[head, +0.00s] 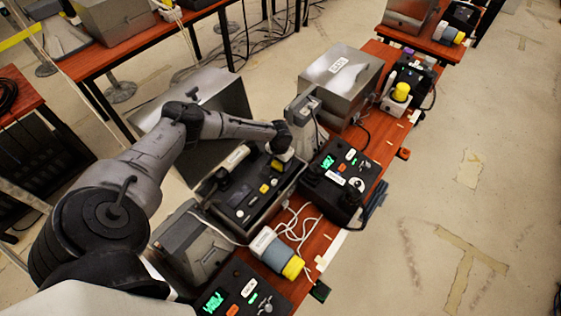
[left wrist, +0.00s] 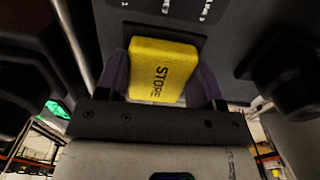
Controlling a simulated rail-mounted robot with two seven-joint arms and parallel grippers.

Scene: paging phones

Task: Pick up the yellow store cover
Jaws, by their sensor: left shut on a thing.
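The yellow store cover (left wrist: 160,70), marked STORE, sits between the two fingers of my left gripper (left wrist: 163,82) in the left wrist view. The fingers are shut on its two sides. Behind it is the dark panel (left wrist: 220,30) of a phone unit; I cannot tell whether the cover still touches that panel. In the head view my left gripper (head: 281,153) points down at the far end of a dark control box (head: 238,212). A small yellow piece (head: 276,165) shows just below the gripper there, and another yellow piece (head: 264,189) lies nearer. My right gripper is not in view.
The red-brown table (head: 298,291) runs diagonally. It holds a second phone unit (head: 340,182) close on the right, a metal box (head: 338,84) behind, a grey cylinder with a yellow end (head: 277,254), and loose white cables (head: 298,222). Open floor lies to the right.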

